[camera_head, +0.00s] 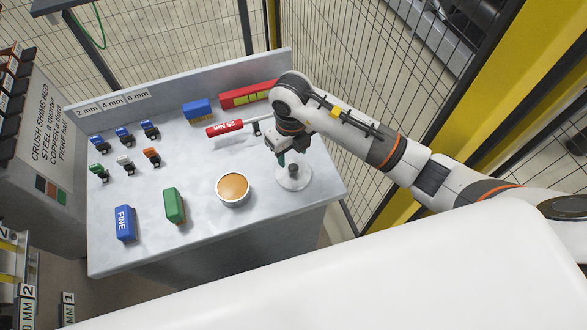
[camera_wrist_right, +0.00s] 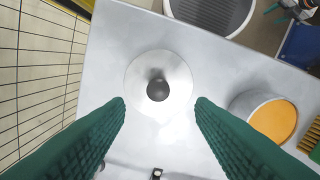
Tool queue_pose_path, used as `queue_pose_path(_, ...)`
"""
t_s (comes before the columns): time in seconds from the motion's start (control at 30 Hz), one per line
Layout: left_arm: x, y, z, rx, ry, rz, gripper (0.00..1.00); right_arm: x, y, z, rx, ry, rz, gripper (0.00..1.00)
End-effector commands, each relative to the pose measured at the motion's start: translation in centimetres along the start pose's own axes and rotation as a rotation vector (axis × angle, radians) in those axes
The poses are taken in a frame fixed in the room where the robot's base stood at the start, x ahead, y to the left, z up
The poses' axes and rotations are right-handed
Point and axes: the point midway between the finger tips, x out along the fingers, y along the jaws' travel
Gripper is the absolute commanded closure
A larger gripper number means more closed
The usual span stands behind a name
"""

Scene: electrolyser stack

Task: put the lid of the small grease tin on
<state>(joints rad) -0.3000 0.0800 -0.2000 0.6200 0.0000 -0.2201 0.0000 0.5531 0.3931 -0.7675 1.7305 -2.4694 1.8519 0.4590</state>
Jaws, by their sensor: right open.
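The small grease tin (camera_head: 233,189) stands open on the grey bench, a round white tin full of orange-brown grease. It also shows at the right of the right wrist view (camera_wrist_right: 247,103). The lid (camera_head: 294,184), a pale round disc, lies flat on the bench to the right of the tin, apart from it. In the right wrist view the lid (camera_wrist_right: 138,88) has a dark round knob (camera_wrist_right: 158,89) at its middle. My right gripper (camera_head: 283,161) is open above the lid, its green fingertips (camera_wrist_right: 159,104) on either side of the knob. My left gripper is not in view.
A blue FINE block (camera_head: 124,223) and a green block (camera_head: 175,205) lie left of the tin. A red-handled tool (camera_head: 225,128), a blue block (camera_head: 197,109) and a red box (camera_head: 248,94) lie behind. Bench between tin and lid is clear.

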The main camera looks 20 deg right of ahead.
Motion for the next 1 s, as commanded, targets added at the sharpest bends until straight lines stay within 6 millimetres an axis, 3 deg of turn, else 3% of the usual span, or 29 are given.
queue_pose_path(0.27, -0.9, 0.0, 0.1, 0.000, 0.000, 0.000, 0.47, 2.2, 0.1, 0.2, 0.002, -0.002, -0.002, 0.50)
queue_pose_path(0.53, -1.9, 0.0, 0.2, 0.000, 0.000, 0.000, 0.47, 6.0, 0.2, 0.3, 0.001, -0.001, -0.002, 0.50)
queue_pose_path(0.83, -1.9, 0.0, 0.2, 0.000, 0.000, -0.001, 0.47, 6.6, 0.2, 0.3, -0.001, 0.003, -0.002, 0.50)
queue_pose_path(1.0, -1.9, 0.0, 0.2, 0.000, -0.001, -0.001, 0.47, 6.5, 0.2, 0.3, -0.001, 0.003, -0.002, 0.78)
